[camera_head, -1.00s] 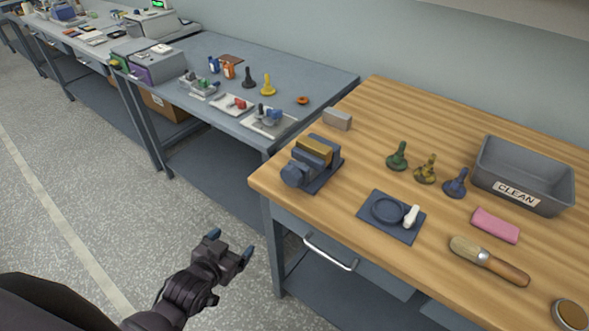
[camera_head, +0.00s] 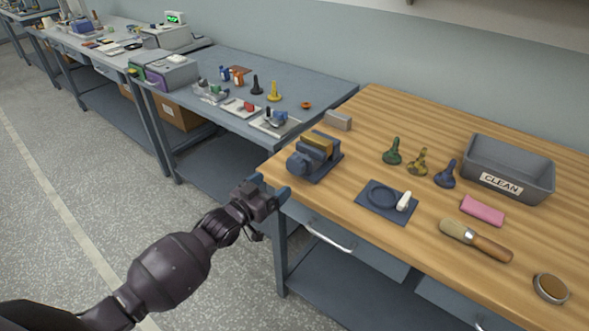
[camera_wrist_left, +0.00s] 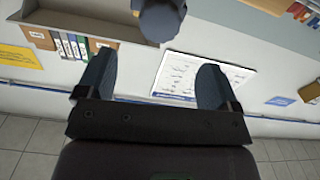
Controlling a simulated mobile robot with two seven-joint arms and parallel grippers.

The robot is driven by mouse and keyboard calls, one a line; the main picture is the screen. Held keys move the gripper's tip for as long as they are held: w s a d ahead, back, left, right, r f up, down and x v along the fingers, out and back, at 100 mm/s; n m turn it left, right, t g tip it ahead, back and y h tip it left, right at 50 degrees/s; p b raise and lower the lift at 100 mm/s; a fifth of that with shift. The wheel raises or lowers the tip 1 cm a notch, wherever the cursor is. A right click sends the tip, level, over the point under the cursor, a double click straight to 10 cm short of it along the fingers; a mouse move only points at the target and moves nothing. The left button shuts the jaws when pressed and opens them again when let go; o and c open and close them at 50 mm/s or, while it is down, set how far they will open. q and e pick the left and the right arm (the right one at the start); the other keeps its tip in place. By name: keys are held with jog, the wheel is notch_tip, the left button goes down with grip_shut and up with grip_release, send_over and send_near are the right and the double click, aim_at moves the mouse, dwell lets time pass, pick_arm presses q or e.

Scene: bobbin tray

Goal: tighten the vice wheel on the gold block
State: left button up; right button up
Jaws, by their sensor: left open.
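The blue-grey vice (camera_head: 326,164) stands near the left front corner of the wooden bench. The gold block (camera_head: 317,141) lies in its top between the jaws; whether it is gripped tightly I cannot tell. The rounded vice wheel (camera_head: 298,164) is on the end facing the front left edge. My left gripper (camera_head: 271,187) is open and empty, off the bench edge, just short of the wheel and apart from it. In the left wrist view, a round blue-grey part, apparently the wheel (camera_wrist_left: 160,20), shows beyond the open fingers (camera_wrist_left: 155,75). My right gripper is out of view.
A drawer handle (camera_head: 330,238) juts from the bench front.

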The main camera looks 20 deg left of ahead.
aim_at(293, 168)
pick_arm(q)
jog(key=x, duration=0.8)
jog(key=shift+w+d, duration=0.15)
jog(key=shift+w, duration=0.2)
jog(key=shift+w+d+b, duration=0.25)
jog(key=shift+w+b, duration=0.05)
jog(key=shift+w, duration=0.35)
jog(key=shift+c, duration=0.7)
jog(key=c, duration=0.8)
